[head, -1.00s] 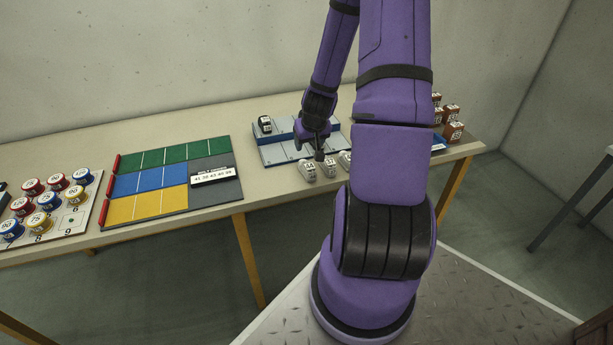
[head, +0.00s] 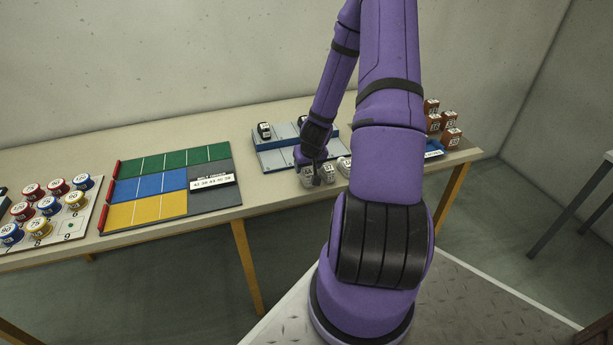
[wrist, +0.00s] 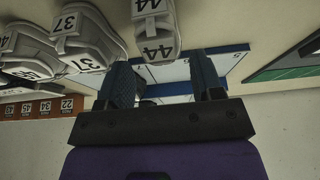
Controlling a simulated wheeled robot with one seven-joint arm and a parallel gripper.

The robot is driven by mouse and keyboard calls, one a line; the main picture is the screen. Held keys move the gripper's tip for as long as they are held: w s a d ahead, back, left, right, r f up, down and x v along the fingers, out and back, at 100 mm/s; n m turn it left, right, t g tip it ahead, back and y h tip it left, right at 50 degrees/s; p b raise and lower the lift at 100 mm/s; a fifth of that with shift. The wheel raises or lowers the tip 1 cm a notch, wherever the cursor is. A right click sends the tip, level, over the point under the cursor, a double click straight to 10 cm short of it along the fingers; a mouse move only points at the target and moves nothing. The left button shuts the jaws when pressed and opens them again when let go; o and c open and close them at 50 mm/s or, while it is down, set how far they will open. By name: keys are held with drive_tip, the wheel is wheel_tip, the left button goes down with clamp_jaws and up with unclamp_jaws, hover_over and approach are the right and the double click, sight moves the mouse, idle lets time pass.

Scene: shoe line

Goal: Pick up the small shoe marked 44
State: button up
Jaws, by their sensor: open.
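The small grey shoe marked 44 (wrist: 155,38) is in the upper middle of the wrist view, with labels on its top and end. In the head view it is the leftmost shoe (head: 306,178) of the front row, partly covered by my gripper (head: 309,166). In the wrist view my gripper (wrist: 164,78) is open, and the shoe's labelled end lies in line with the gap between the fingers. I cannot tell whether the fingers touch it. A similar shoe marked 37 (wrist: 85,38) stands close beside it.
Another grey shoe (wrist: 28,50) stands beyond the 37. Behind the row is a blue and grey rack (head: 272,157) with a black shoe (head: 264,130) on it. Brown boxes (head: 452,138) stand at right. A coloured mat (head: 150,180) lies left.

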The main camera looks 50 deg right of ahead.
sight(306, 169)
drive_tip(key=shift+x, duration=2)
drive_tip(key=shift+s+a+f, duration=0.1)
drive_tip(key=shift+a, duration=0.05)
drive_tip(key=c, duration=0.7)
